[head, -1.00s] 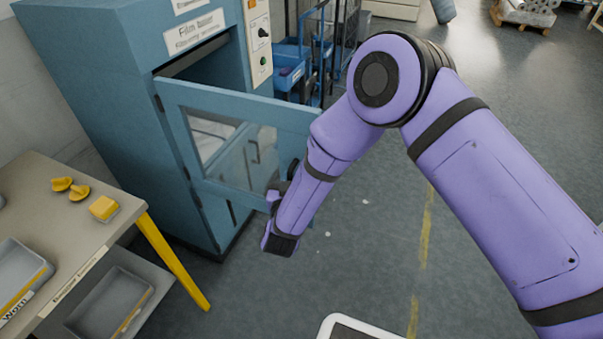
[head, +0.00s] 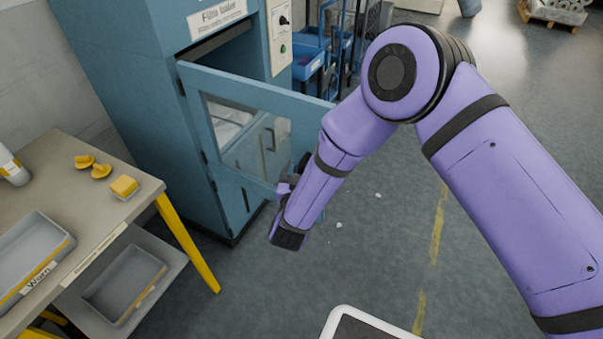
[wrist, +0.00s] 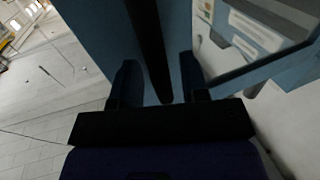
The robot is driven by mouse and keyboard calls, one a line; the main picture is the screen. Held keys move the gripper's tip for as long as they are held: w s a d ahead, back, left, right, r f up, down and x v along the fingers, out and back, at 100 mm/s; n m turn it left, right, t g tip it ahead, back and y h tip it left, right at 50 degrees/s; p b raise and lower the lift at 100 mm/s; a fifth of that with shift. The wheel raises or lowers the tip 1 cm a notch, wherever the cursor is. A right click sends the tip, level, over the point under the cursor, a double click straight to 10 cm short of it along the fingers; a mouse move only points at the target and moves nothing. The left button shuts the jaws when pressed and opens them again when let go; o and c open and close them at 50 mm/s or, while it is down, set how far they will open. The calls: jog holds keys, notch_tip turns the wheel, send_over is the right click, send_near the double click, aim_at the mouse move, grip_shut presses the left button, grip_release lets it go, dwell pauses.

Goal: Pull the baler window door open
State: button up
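The baler window door (head: 225,85) is a blue frame with a clear pane, hinged on its left side. It stands partly open, swung out from the blue baler (head: 130,80). My gripper is at the door's free edge, mostly hidden by my purple forearm in the head view. In the wrist view, my gripper (wrist: 158,72) has its two dark fingers apart, one on each side of a dark handle bar (wrist: 148,35). Narrow gaps show between bar and fingers. The door's pane and frame (wrist: 262,68) are on the right of that view.
A table (head: 125,155) with yellow pieces (head: 124,186) and a grey bin (head: 30,255) stands at left. Its yellow leg (head: 188,243) is near the baler. Blue carts (head: 310,60) stand behind the door.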

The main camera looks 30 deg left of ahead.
jog(key=shift+s, duration=0.1)
jog(key=v, duration=1)
jog(key=shift+s, duration=0.3)
jog(key=shift+d, duration=0.1)
